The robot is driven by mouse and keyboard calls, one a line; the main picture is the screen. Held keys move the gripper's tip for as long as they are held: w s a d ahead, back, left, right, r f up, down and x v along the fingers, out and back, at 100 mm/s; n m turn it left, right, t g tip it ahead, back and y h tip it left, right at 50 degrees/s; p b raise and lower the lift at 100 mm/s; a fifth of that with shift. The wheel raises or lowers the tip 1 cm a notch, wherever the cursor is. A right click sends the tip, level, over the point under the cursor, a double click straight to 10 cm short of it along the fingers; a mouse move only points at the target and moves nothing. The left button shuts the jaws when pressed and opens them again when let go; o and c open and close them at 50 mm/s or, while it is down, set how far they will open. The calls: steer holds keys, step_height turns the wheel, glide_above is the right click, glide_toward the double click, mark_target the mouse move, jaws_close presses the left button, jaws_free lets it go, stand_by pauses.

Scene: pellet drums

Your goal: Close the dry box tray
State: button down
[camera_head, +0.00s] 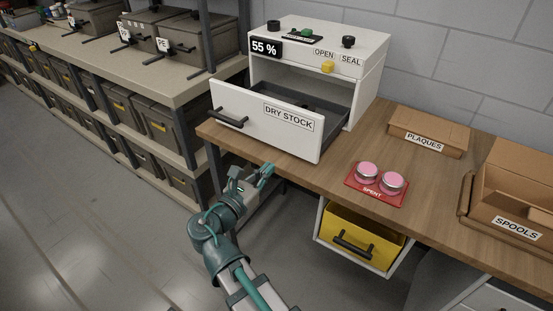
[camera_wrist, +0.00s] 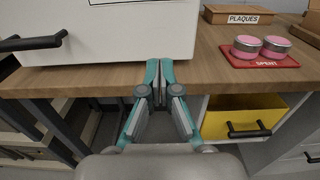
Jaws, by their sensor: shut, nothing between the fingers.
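The dry box (camera_head: 355,45) is a white cabinet on the wooden bench, with a 55 % display. Its tray (camera_head: 285,140), with a white front labelled DRY STOCK, is pulled out towards me; its grey inside shows and looks empty. The black handle (camera_head: 228,118) is on the left of the tray front. In the wrist view the handle (camera_wrist: 32,43) is at the upper left and the white front (camera_wrist: 120,30) fills the top. My gripper (camera_head: 268,172) is in front of the bench edge, below and right of the handle, apart from the tray. Its fingers (camera_wrist: 159,75) are shut and empty.
On the bench to the right are a red SPENT mat (camera_head: 350,184) with two pink-topped tins, a PLAQUES box (camera_head: 440,130) and a SPOOLS box (camera_head: 500,190). A yellow drawer bin (camera_head: 350,228) hangs under the bench. Shelves of grey bins (camera_head: 205,40) stand left. The floor in front is clear.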

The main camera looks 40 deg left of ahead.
mark_target(297, 139)
steer(key=w, duration=0.4)
steer(key=w+a+p, duration=0.1)
steer(key=w, duration=0.3)
steer(key=w+a+p, duration=0.1)
steer(key=w, duration=0.4)
steer(key=shift+a, duration=0.15)
steer(key=shift+w+a, duration=0.1)
